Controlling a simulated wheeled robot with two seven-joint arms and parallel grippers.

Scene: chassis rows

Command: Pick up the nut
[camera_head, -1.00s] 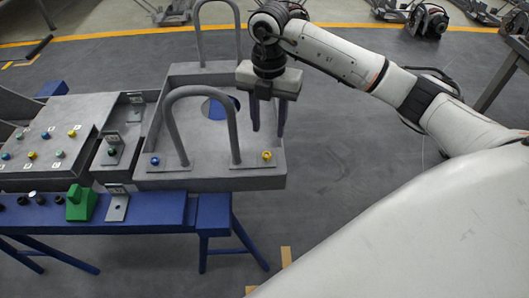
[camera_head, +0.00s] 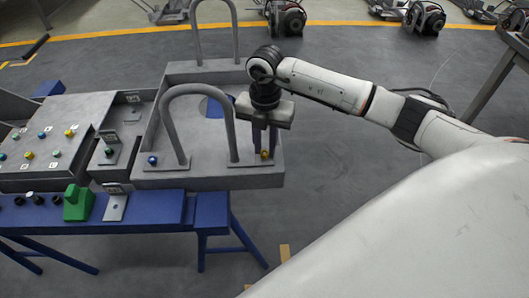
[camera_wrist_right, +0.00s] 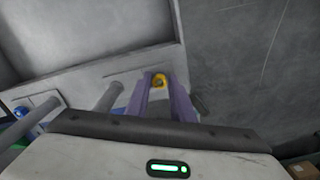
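The yellow nut (camera_head: 265,154) sits on a small plate at the front right corner of the grey chassis tray (camera_head: 200,178). My right gripper (camera_head: 265,150) points down over that corner with one finger on each side of the nut. In the right wrist view the nut (camera_wrist_right: 160,80) fills the gap between the two purple fingertips (camera_wrist_right: 160,86), and they look shut on it. The nut still looks down at its plate, not lifted. My left gripper is not in view.
A grey hoop handle (camera_head: 200,90) stands just left of my right gripper. A blue nut (camera_head: 152,160) sits at its other foot. A panel with several coloured nuts (camera_head: 40,145) and a green block (camera_head: 77,203) lie left.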

